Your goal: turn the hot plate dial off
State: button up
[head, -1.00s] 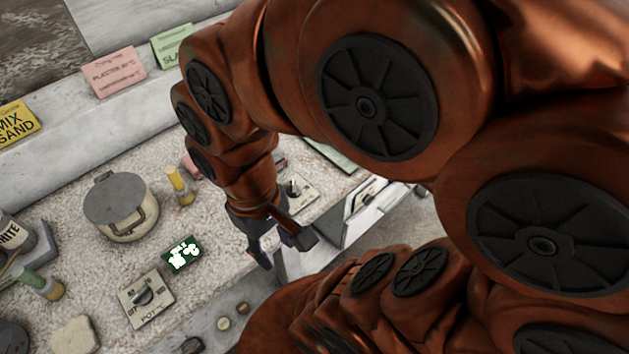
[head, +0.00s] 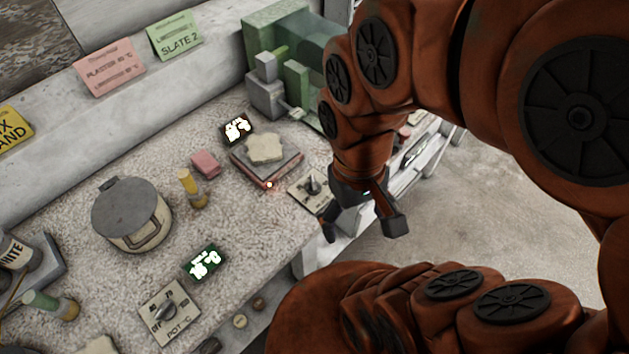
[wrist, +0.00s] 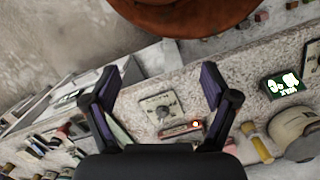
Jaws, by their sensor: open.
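The hot plate dial (head: 312,183) is a dark knob on a pale square panel near the counter's front edge. The hot plate (head: 272,172), with a lit orange lamp and a pale slab on top, sits just behind and left of it. My gripper (head: 364,214) is open and empty, right of the dial and apart from it, beyond the counter edge. In the wrist view the dial (wrist: 162,111) shows between the spread fingers of my gripper (wrist: 160,92), some distance off. The knob's setting is too small to read.
A second dial marked POT (head: 165,309) sits on the counter at lower left, near a lidded pot (head: 131,212). A yellow bottle (head: 191,188), a pink block (head: 205,164) and green-grey equipment (head: 290,65) stand around. Floor at right is clear.

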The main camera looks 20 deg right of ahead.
aim_at(313, 187)
jog(key=z, duration=0.7)
jog(key=k, duration=1.1)
jog(key=u, duration=0.95)
jog(key=i, duration=0.45)
jog(key=u, duration=0.05)
